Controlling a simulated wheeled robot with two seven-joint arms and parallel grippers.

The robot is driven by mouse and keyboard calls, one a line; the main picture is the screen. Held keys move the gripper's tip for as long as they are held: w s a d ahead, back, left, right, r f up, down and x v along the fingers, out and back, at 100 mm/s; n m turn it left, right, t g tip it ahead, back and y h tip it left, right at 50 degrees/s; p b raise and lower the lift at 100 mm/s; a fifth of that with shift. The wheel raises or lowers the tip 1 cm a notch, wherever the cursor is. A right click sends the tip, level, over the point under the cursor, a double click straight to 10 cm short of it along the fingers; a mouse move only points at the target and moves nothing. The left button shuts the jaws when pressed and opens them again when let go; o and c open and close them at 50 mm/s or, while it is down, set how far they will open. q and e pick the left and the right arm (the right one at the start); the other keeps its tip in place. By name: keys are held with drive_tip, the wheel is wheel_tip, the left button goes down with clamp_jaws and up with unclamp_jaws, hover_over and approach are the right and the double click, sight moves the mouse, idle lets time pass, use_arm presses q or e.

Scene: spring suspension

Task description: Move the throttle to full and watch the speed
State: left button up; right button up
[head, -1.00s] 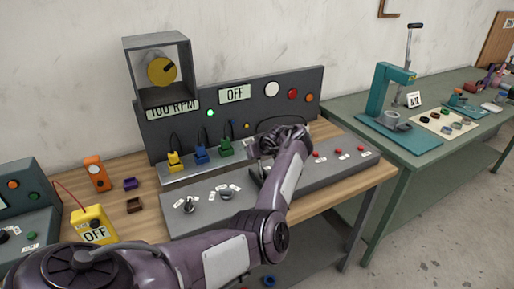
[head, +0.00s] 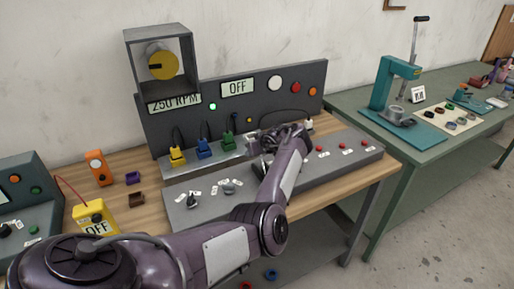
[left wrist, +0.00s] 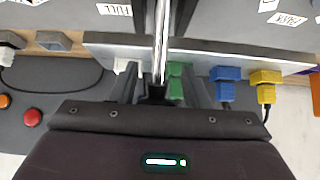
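The throttle lever shows in the left wrist view as a bright metal rod (left wrist: 161,42) between the dark fingers of my left gripper (left wrist: 165,22). The fingers appear closed on the rod. A label reading FULL (left wrist: 114,9) lies to the left of the rod there. In the head view my left gripper (head: 264,164) is over the middle of the grey console, and my forearm partly hides the lever. The speed display (head: 175,102) reads 250 RPM. Above it is a yellow disc (head: 162,67) with a black mark inside a grey box. My right gripper is out of view.
The grey console (head: 345,160) has red buttons on its right and small knobs at its left. Yellow (head: 177,155), blue (head: 204,149) and green (head: 228,141) plugs stand behind it. Another display (head: 237,88) reads OFF.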

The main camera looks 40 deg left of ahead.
sight(264, 167)
use_arm(q)
drive_tip(key=shift+o, duration=0.5)
drive_tip(key=shift+w+a+r, duration=0.15)
drive_tip(key=shift+w, duration=0.05)
drive_tip(key=shift+s+d+r, duration=0.1)
drive_tip(key=shift+d+r, duration=0.15)
drive_tip(key=shift+r, duration=0.2)
drive_tip(key=shift+b+v, duration=0.4)
drive_tip(key=shift+v, duration=3.05)
drive_tip(key=shift+s+f, duration=0.1)
